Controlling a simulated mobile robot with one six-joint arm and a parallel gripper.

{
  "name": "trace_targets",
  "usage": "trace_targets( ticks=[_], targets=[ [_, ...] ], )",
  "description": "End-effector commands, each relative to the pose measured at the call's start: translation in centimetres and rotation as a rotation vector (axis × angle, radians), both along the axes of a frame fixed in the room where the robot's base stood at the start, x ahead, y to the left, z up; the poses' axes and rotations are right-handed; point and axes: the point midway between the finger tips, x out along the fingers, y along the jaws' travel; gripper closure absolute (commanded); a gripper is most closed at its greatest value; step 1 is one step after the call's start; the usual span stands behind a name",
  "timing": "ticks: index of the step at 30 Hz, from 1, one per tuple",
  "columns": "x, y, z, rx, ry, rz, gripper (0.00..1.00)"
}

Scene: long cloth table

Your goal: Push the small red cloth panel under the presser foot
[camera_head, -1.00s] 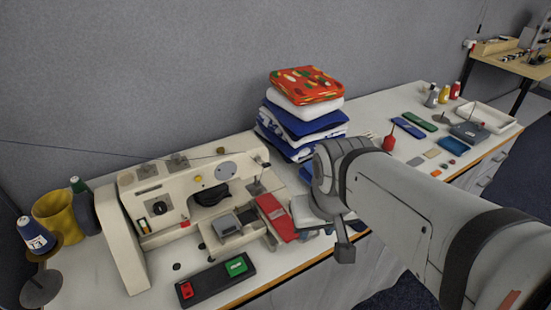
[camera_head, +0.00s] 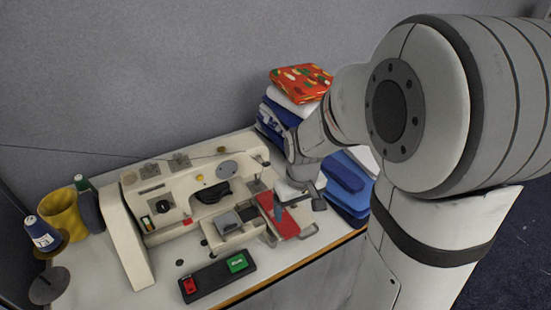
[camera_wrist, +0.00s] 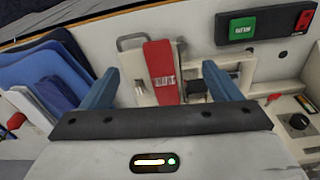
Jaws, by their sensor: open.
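The red cloth panel (camera_head: 284,222) lies flat at the right end of the cream sewing machine (camera_head: 160,208). My gripper (camera_head: 297,203) is above the panel, fingers pointing down, with one blue finger showing in front of the red cloth. In the wrist view my gripper (camera_wrist: 160,72) is open, and the red panel (camera_wrist: 161,68) with its white printed label shows between the two blue fingers. I cannot tell whether the fingers touch it. The presser foot cannot be made out clearly; the needle area is at the machine's right end, beside my gripper.
A black switch box (camera_head: 218,278) with red and green buttons stands in front of the machine. Folded blue cloths (camera_head: 350,185) lie to the right, and a cloth stack topped with orange print (camera_head: 301,82) stands behind. A yellow cup (camera_head: 61,212) and thread spools are at left.

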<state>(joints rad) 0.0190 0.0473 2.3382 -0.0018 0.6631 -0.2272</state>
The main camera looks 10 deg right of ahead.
Motion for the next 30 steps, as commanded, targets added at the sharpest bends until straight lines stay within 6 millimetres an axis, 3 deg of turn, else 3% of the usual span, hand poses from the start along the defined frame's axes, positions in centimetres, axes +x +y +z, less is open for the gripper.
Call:
trace_targets(
  ticks=[6,10,25,30],
  targets=[
    [2.8,-0.6,-5.1,-0.003,0.072,0.073,0.16],
    [3.5,-0.7,-6.9,-0.002,0.089,0.098,0.16],
    [3.8,-0.8,-7.9,-0.002,0.094,0.108,0.16],
    [3.7,-0.8,-9.4,-0.002,0.097,0.107,0.16]
  ],
)
